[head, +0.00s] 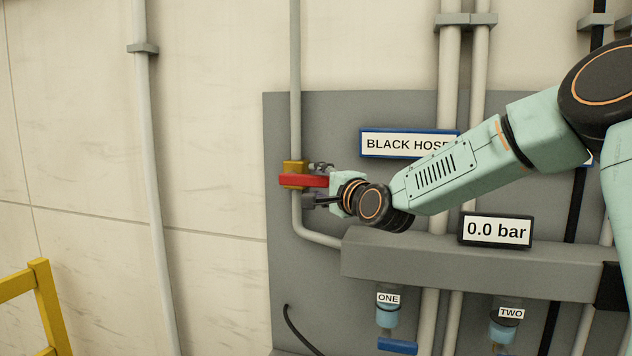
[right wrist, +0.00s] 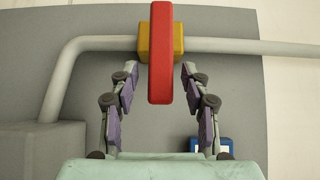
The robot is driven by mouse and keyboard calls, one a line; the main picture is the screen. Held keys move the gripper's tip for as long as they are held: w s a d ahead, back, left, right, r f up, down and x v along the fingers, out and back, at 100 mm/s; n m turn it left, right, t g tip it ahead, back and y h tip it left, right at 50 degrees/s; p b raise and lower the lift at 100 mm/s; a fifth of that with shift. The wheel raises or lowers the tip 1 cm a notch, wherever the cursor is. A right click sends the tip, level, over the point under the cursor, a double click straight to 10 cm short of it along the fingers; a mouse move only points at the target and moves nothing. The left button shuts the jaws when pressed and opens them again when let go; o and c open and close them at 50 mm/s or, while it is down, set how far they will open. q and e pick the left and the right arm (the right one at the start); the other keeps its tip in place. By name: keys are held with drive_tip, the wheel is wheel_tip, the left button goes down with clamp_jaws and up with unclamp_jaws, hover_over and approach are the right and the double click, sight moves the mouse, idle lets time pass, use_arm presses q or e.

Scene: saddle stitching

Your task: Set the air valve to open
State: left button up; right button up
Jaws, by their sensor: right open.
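The air valve has a yellow body (head: 295,168) on a grey vertical pipe and a red lever handle (head: 292,181). The handle lies crosswise to the pipe in both views. In the right wrist view the red handle (right wrist: 160,60) points toward my palm, in front of the yellow body (right wrist: 144,42). My right gripper (head: 315,183) is at the handle from the right, its fingers open. In the right wrist view the fingers of the gripper (right wrist: 160,72) stand on either side of the handle, with gaps visible on both sides. My left gripper is not in view.
A display (head: 497,230) reads 0.0 bar above a grey manifold box (head: 400,261). A sign (head: 395,144) reads BLACK HOSE, partly covered by my right arm. Fittings labelled ONE (head: 388,298) and TWO (head: 511,313) hang below. A yellow rail (head: 45,300) stands lower left.

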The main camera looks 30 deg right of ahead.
drive_tip(key=shift+w+a, duration=0.2)
drive_tip(key=shift+w, duration=0.5)
drive_tip(key=shift+s+r, duration=0.1)
drive_tip(key=shift+s, duration=0.05)
drive_tip(key=shift+c, duration=0.2)
drive_tip(key=shift+d, duration=0.15)
drive_tip(key=shift+c, duration=0.7)
clamp_jaws()
